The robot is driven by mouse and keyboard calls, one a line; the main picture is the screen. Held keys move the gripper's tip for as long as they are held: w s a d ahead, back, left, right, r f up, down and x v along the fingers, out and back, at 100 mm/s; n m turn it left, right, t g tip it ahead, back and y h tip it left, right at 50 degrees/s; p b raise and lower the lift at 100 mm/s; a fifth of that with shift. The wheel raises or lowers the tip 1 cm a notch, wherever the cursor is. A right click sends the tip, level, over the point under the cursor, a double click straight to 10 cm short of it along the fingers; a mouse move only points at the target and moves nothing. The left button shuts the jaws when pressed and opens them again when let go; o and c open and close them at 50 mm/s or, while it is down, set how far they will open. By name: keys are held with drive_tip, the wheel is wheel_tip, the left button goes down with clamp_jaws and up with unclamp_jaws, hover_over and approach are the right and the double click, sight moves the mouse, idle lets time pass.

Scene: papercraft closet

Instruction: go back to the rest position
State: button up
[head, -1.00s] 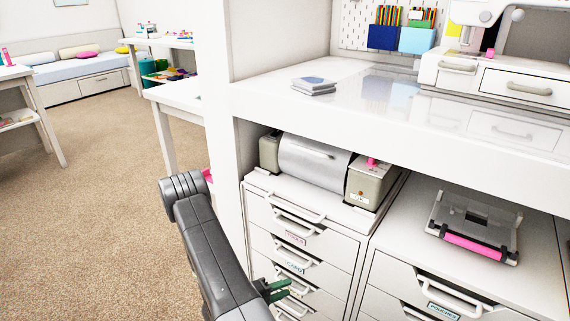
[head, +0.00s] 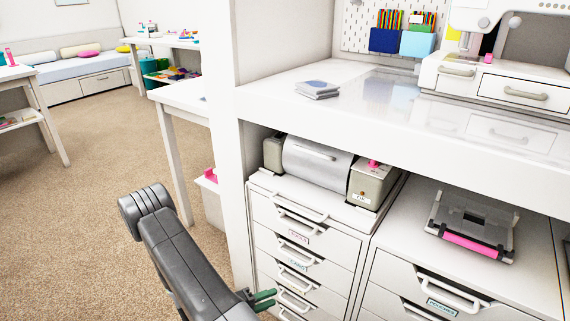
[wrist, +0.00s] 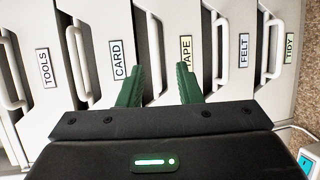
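My gripper (head: 264,298) is low in the head view, in front of the left drawer unit (head: 262,237). Behind the fingers are the drawer fronts, which appear turned sideways. The card label (wrist: 118,60) is left of the fingers, and the tape label (wrist: 186,48) is partly covered by the right finger. The drawers look closed. I cannot tell how far the fingertips are from the fronts.
A roller machine (head: 316,163) sits on the left drawer unit. A pink-barred device (head: 470,226) lies on the right unit. The white counter (head: 390,105) overhangs both and holds a small stack (head: 317,88). Open carpet (head: 85,200) lies to the left.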

drive_tip(key=p+v, duration=0.1)
drive_tip(key=v, duration=0.6)
drive_tip(key=shift+a, duration=0.2)
drive_tip(key=shift+s+r, duration=0.1)
drive_tip(key=shift+s, duration=0.05)
